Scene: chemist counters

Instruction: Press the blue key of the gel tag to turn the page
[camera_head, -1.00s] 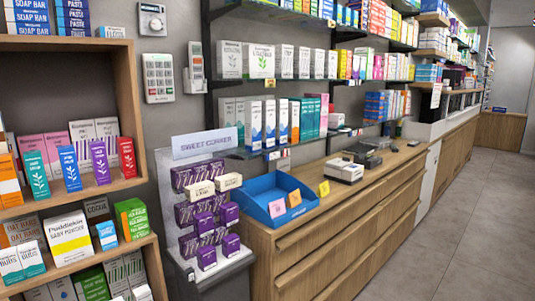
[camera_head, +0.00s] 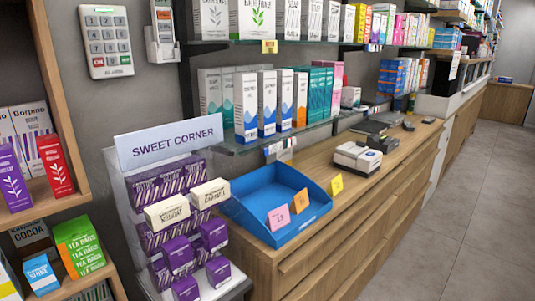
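I cannot make out a tag marked as gel or a blue key. Small tags show on the shelf edges in the head view: a yellow tag (camera_head: 269,46) on the upper shelf, and a small whitish tag (camera_head: 272,149) on the lower glass shelf above the counter. Any print or keys on them are too small to read. Neither of my grippers is in view.
A wooden counter (camera_head: 310,265) runs along the wall, bearing a blue tray (camera_head: 262,210) and a pale device (camera_head: 357,157). A sweets stand (camera_head: 168,140) is at the front left. A keypad (camera_head: 107,42) hangs on the wall. The grey floor (camera_head: 470,235) at right is clear.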

